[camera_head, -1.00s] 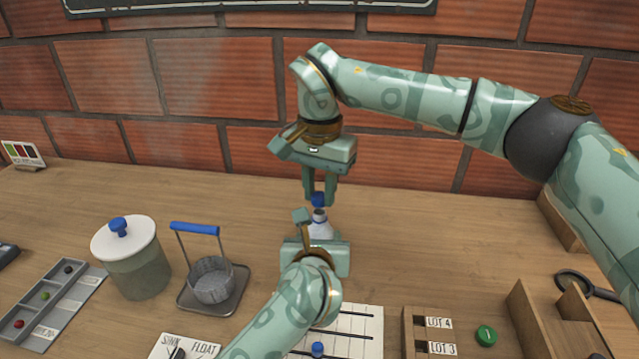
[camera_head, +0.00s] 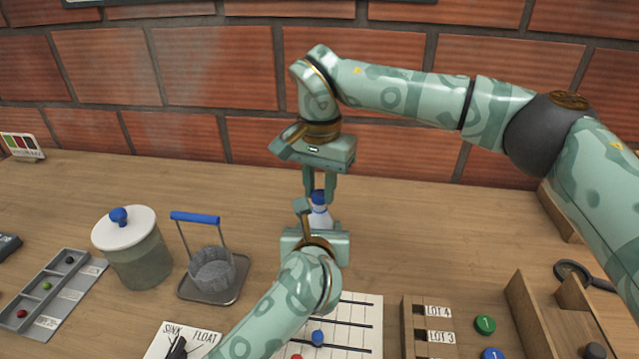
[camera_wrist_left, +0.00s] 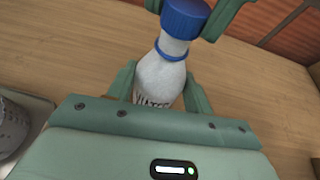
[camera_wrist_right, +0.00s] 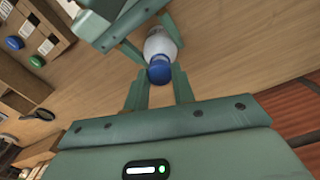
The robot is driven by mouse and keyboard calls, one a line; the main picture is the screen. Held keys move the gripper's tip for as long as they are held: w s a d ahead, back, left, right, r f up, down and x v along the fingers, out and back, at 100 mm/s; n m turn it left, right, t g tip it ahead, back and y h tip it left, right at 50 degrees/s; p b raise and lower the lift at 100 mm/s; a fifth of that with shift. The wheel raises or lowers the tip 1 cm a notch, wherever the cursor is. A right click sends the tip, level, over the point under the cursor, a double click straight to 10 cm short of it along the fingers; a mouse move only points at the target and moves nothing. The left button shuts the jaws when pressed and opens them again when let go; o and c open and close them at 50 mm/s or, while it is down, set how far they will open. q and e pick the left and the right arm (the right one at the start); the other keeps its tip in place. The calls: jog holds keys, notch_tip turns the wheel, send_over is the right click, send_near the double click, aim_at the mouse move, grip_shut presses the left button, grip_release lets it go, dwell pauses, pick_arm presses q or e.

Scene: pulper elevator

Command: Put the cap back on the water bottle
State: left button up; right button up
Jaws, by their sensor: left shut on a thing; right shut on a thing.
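The white water bottle (camera_head: 321,216) stands upright on the table, partly hidden by my left gripper in the head view. My left gripper (camera_head: 317,232) is shut on the bottle's body (camera_wrist_left: 160,82), low on it. The blue cap (camera_head: 318,197) sits on the bottle's mouth, as the left wrist view shows (camera_wrist_left: 185,18); I cannot tell whether it is screwed tight. My right gripper (camera_head: 319,190) points down from above and is shut on the cap, which the right wrist view also shows (camera_wrist_right: 160,72).
A lidded jar (camera_head: 137,255) and a mesh basket with a blue handle (camera_head: 212,275) stand to the left. A lined sheet (camera_head: 357,318), a lot rack (camera_head: 412,335) and a wooden box (camera_head: 545,310) lie in front and right. The table behind is mostly clear.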

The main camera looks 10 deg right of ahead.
jog(key=shift+f, duration=0.55)
